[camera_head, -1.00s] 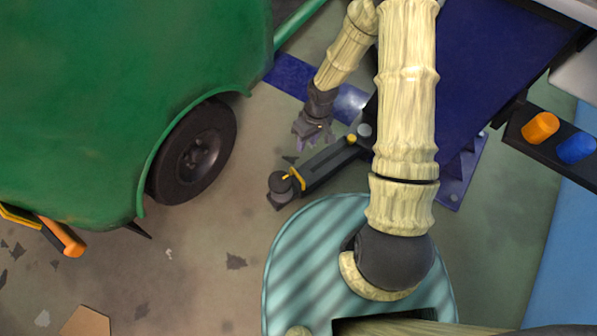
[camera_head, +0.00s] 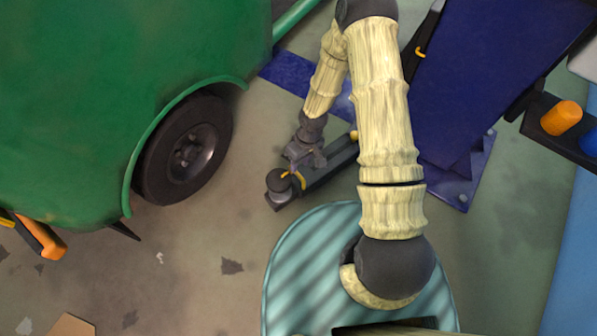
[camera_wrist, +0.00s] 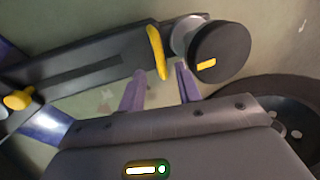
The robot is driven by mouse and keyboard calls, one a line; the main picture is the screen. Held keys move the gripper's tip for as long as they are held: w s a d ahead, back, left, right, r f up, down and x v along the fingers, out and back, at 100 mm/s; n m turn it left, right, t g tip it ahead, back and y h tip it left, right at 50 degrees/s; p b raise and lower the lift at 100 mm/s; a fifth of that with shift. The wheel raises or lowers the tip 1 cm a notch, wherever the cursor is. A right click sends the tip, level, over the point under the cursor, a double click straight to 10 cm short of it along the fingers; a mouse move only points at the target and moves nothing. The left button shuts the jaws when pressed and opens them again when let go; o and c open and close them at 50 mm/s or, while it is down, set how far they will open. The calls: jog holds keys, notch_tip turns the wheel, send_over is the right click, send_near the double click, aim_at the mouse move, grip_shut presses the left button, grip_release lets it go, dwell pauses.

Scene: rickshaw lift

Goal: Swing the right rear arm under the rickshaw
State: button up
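The black lift arm (camera_head: 325,165) reaches out from the blue lift base toward the rickshaw and ends in a round black pad (camera_head: 279,182) with a yellow ring beside it. The pad (camera_wrist: 220,52) also shows large in the wrist view. The pad is outside the green rickshaw (camera_head: 110,90), to the right of its wheel, with floor between them. My gripper (camera_head: 305,157) is above the lift arm, near the pad end. In the wrist view its two purple fingers (camera_wrist: 160,75) are apart, with tips near the arm's edge by the yellow ring. Contact is unclear.
The rickshaw's black wheel (camera_head: 186,150) is left of the pad. The blue lift column (camera_head: 490,75) stands at the right, with orange (camera_head: 561,117) and blue cylinders on a black bracket. Open floor (camera_head: 190,240) lies below the wheel.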

jog(key=f, duration=0.1)
jog(key=f+b, duration=0.1)
jog(key=f, duration=0.2)
jog(key=shift+s+a+b, duration=0.25)
jog(key=shift+a+b, duration=0.1)
grip_shut()
